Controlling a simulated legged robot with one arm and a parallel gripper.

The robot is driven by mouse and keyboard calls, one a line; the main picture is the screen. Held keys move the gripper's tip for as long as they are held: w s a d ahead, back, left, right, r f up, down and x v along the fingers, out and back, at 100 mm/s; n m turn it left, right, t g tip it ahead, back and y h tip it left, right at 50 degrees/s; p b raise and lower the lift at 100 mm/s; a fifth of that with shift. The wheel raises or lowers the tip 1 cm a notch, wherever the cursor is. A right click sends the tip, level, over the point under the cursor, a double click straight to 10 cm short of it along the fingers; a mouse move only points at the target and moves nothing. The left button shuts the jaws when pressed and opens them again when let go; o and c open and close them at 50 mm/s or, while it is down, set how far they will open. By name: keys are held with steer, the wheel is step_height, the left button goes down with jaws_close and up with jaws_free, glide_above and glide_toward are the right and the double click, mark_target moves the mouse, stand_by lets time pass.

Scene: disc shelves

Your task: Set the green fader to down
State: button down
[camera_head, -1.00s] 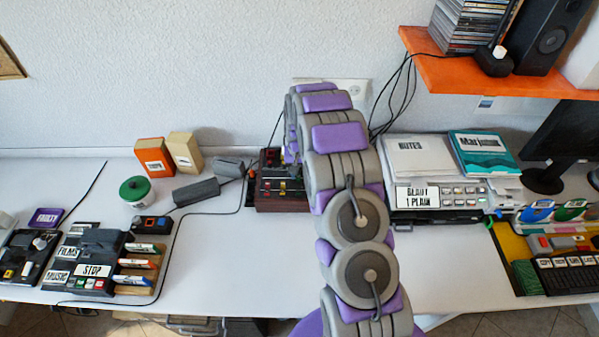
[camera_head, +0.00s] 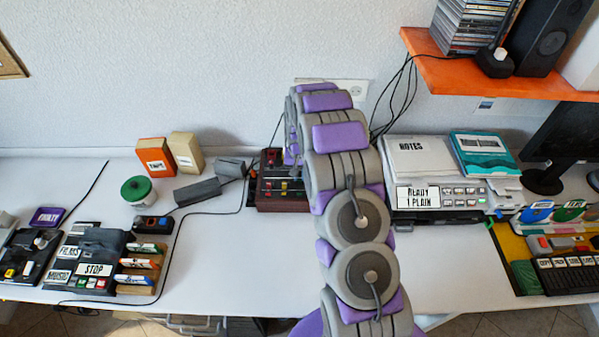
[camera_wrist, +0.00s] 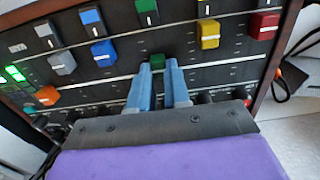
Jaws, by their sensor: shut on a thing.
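The dark green fader cap (camera_wrist: 157,61) sits between the fingertips in the wrist view. My gripper (camera_wrist: 158,70) is shut on it, with one blue finger on each side. The fader belongs to a dark control panel (camera_wrist: 125,66) with a reddish-brown side. The cap sits lower in the picture than the neighbouring blue cap (camera_wrist: 103,52) and yellow cap (camera_wrist: 209,34). In the head view, the panel's box (camera_head: 284,205) stands near the wall, partly covered by my arm. My gripper and the green fader are hidden there.
A red cap (camera_wrist: 263,25), a grey cap (camera_wrist: 62,62) and an orange cap (camera_wrist: 48,95) are on the same panel. A black cable (camera_head: 246,190) runs left of the box. A printer-like device (camera_head: 437,215) stands right of my arm.

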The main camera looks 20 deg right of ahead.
mark_target(299, 185)
steer(key=shift+s+a+p, duration=0.2)
steer(key=shift+s+a, duration=0.05)
steer(key=shift+s, duration=0.3)
steer(key=shift+s+a+p, duration=0.2)
steer(key=shift+s+a, duration=0.05)
steer(key=shift+s, duration=0.3)
steer(key=c, duration=1.1)
jaws_free()
steer(key=shift+r, duration=0.1)
step_height(299, 185, up, 17)
steer(key=p, duration=0.3)
